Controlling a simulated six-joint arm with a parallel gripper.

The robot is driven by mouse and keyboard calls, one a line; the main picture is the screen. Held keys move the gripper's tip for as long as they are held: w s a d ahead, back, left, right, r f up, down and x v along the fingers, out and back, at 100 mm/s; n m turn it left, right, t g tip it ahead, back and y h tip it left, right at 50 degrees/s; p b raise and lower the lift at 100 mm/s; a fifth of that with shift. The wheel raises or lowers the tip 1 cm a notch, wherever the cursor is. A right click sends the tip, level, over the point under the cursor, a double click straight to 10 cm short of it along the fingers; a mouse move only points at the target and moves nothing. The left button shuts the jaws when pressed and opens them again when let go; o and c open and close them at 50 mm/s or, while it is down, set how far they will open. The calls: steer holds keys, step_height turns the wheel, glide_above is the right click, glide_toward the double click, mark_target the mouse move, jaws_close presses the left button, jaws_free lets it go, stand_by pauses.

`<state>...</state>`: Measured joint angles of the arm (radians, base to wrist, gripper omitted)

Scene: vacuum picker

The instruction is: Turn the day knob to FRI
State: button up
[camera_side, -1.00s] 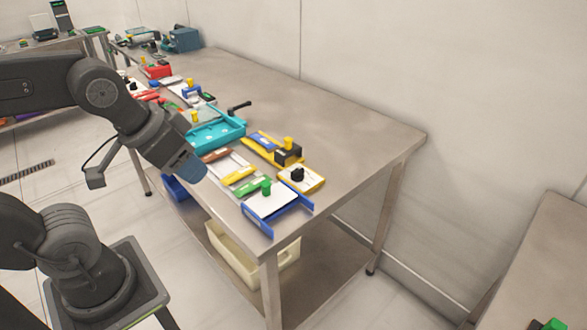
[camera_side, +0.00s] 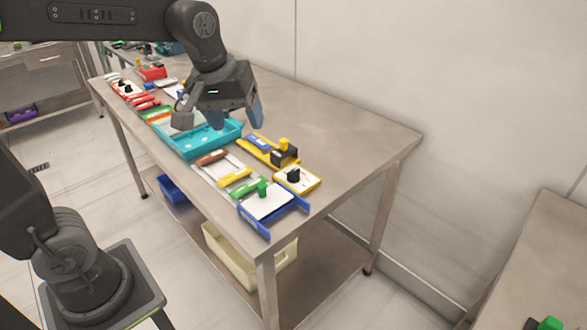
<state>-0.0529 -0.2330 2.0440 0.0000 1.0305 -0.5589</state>
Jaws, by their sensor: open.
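A black knob (camera_side: 294,175) stands on a white plate with a yellow border (camera_side: 312,182), near the right part of the table. Its markings are too small to read, so I cannot tell which day it points to. More small black knobs (camera_side: 122,83) sit on a red-edged plate at the far left end.
The teal tray (camera_side: 184,151) lies beneath my gripper. A yellow holder with a black block (camera_side: 284,157) is just behind the knob plate. A blue-sided white tray with a green knob (camera_side: 262,188) is in front. The table's back right is bare.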

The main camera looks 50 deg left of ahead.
steer(key=w+a+f+n+g, duration=0.25)
steer(key=w+n, duration=0.25)
steer(key=w, duration=0.5)
steer(key=n, duration=0.6)
glide_toward(294, 171)
steer(key=shift+g, duration=0.45)
steer(key=f, duration=0.9)
steer(key=shift+w+a+f, duration=0.1)
steer(key=shift+w+a, duration=0.1)
steer(key=shift+w, duration=0.2)
steer(key=shift+c, duration=0.4)
steer(key=c, duration=0.8)
steer(key=shift+c, duration=0.2)
